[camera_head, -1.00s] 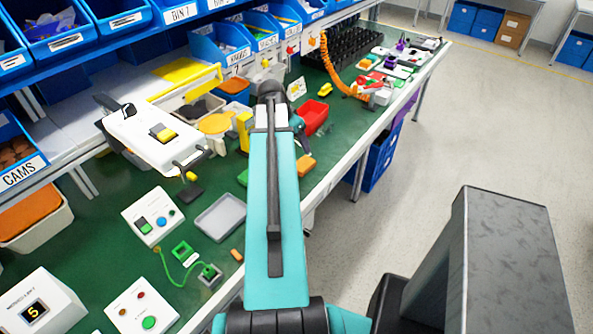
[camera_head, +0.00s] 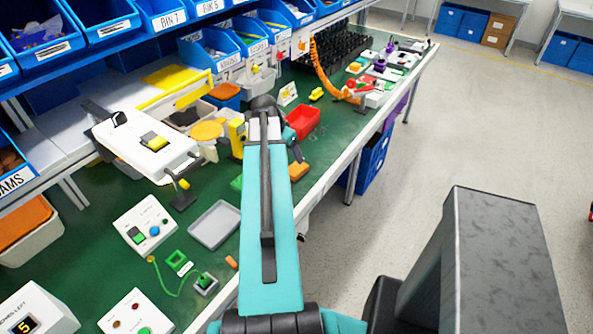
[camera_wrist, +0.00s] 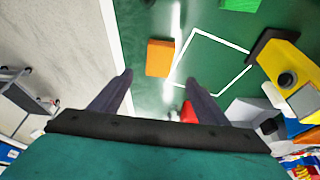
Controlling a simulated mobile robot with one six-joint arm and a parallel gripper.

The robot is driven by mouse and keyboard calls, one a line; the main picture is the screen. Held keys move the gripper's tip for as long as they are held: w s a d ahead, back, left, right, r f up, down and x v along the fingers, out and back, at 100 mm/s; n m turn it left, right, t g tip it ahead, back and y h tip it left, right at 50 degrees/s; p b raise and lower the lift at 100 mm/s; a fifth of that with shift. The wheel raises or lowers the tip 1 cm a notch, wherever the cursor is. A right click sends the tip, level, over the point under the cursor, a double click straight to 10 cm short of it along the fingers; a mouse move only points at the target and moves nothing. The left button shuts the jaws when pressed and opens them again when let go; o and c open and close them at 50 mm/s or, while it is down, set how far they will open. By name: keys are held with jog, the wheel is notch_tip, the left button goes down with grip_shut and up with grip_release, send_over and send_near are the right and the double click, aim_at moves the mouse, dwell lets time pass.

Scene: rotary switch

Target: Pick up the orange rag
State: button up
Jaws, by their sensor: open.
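The orange rag (camera_wrist: 160,57) shows in the wrist view as a small orange block-like shape lying flat on the green bench top, near its front edge. In the head view it (camera_head: 299,170) lies just right of my arm. My gripper (camera_wrist: 157,80) is open in the wrist view, with one finger on each side and nothing between them. The rag lies just beyond the fingertips, roughly centred between them and apart from them. In the head view my arm hides most of the gripper.
A white outlined square (camera_wrist: 213,36) is marked beside the rag. A red bin (camera_head: 303,121), a yellow device (camera_wrist: 293,72) and a grey tray (camera_head: 214,224) stand nearby. Blue bins line the back. Open floor (camera_head: 480,120) lies right of the bench.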

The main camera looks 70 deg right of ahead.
jog(key=p, duration=0.1)
send_over(296, 168)
jog(key=a, duration=0.2)
jog(key=shift+w+f, duration=0.2)
jog(key=shift+f, duration=1.15)
jog(key=shift+w+f, duration=0.2)
jog(key=shift+f, duration=1.1)
jog(key=shift+f, duration=0.1)
jog(key=shift+p+x, duration=1.6)
jog(key=shift+x, duration=0.9)
jog(key=shift+a, duration=0.1)
jog(key=c, duration=1.1)
